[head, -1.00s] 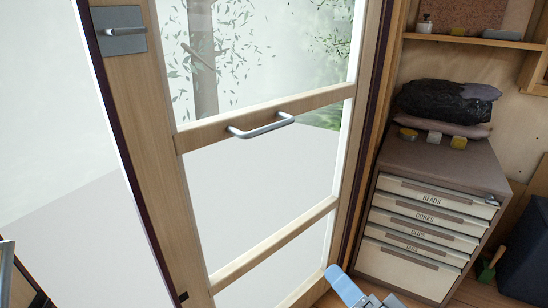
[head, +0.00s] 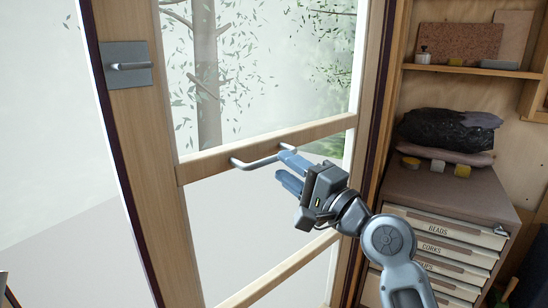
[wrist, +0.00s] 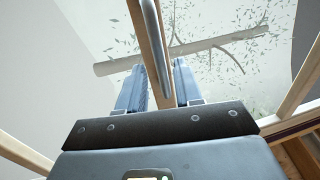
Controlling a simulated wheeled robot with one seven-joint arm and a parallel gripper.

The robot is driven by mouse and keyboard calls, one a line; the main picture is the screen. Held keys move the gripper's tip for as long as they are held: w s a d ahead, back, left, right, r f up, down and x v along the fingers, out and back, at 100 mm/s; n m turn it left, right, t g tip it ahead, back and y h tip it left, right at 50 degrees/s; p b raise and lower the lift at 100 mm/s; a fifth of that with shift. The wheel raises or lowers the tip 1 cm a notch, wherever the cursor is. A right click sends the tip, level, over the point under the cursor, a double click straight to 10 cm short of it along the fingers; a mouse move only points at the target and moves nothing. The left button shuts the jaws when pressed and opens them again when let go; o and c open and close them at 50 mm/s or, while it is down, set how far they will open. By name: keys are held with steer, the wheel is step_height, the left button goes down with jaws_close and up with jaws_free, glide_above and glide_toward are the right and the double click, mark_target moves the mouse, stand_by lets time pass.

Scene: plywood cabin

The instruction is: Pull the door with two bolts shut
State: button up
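The wooden door (head: 140,175) with glass panes stands open in the head view. A grey latch plate with a lever (head: 127,65) is at its upper left. A metal pull handle (head: 255,162) sits on its middle rail (head: 215,160). My gripper (head: 284,170) is at the right end of this handle, with its two blue fingers apart. In the wrist view the handle (wrist: 153,45) runs up from between the open fingers (wrist: 158,88), with the wooden rail behind. I cannot tell whether a finger touches the handle. No bolts can be made out.
A drawer cabinet (head: 440,225) with labelled drawers stands right of the door, with dark bags (head: 448,130) on top. A shelf (head: 470,70) is above it. Beyond the door is open pale ground.

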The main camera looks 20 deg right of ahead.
steer(key=shift+x, duration=2.3)
jaws_close()
steer(key=shift+f, duration=0.1)
